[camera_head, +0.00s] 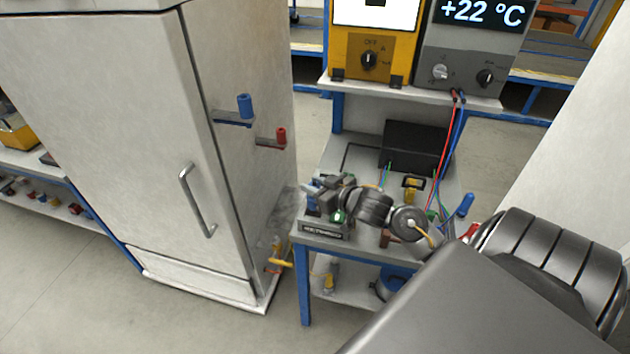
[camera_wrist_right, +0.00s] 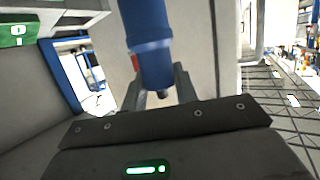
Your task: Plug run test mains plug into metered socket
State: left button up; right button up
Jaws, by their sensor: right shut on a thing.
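My right gripper (camera_head: 326,195) is over the left front corner of the small bench, at the end of the arm from the lower right. In the right wrist view, its fingers (camera_wrist_right: 160,88) are shut on a blue cylindrical body, which looks like the mains plug (camera_wrist_right: 150,50). Its far end is out of that view. In the head view, a bit of blue shows at the gripper, close above a grey box with a label plate (camera_head: 322,229), seemingly the metered socket. The gripper hides most of the box, and I cannot tell whether plug and socket touch. My left gripper is not in view.
Red and blue leads (camera_head: 452,130) hang from the grey meter (camera_head: 470,60). Loose wires and a black box (camera_head: 415,145) occupy the bench.

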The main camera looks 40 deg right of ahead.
jog(key=shift+f, duration=0.45)
dwell(0.5)
jog(key=shift+p, duration=0.7)
dwell(1.0)
jog(key=shift+p, duration=0.3)
jog(key=shift+f+b, duration=0.7)
jog(key=shift+f, duration=0.9)
jog(key=o, duration=1.1)
jog(key=shift+c, duration=0.2)
